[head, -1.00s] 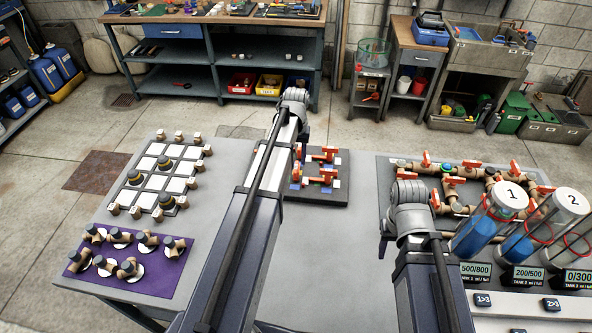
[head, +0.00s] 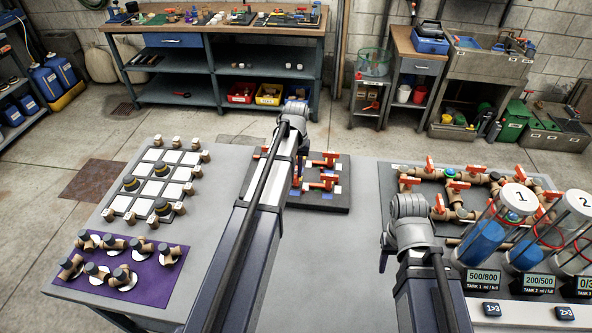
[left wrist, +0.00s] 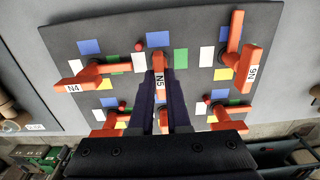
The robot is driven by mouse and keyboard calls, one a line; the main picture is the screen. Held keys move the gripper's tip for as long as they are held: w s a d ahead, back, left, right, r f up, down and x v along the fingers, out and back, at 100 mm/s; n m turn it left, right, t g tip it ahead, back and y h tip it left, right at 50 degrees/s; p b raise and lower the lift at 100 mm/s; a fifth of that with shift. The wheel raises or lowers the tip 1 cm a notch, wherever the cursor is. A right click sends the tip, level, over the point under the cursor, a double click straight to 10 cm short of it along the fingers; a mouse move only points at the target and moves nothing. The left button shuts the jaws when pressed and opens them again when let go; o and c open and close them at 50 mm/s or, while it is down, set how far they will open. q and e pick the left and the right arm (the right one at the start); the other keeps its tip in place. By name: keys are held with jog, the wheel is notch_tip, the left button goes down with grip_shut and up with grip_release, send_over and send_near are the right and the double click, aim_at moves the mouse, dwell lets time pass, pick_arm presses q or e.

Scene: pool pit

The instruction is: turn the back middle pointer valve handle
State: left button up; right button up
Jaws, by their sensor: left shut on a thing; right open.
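The dark valve board (head: 335,200) lies on the grey table, partly hidden by my left arm in the head view. In the left wrist view the board (left wrist: 268,20) carries two rows of orange pointer handles. The far row shows the N4 handle (left wrist: 82,77), the N5 handle (left wrist: 158,66) in the middle and the N6 handle (left wrist: 248,75). N5 lies between the fingers of my left gripper (left wrist: 160,90), which is shut on it and points along the picture's vertical. Coloured patches surround each handle.
Left on the table are a grid board (head: 153,188) with pegs and a purple mat (head: 72,282) with fittings. Right stand a pipe-and-valve board (head: 395,172) and clear tanks (head: 488,240) with blue liquid. Bare table (head: 205,225) lies left of my left arm.

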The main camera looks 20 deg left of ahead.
pick_arm(q)
grip_shut()
jog(key=n, duration=0.8)
jog(key=shift+n, duration=0.3)
jog(key=n, duration=0.4)
jog(key=shift+n, duration=2.5)
jog(key=o, duration=0.7)
grip_release()
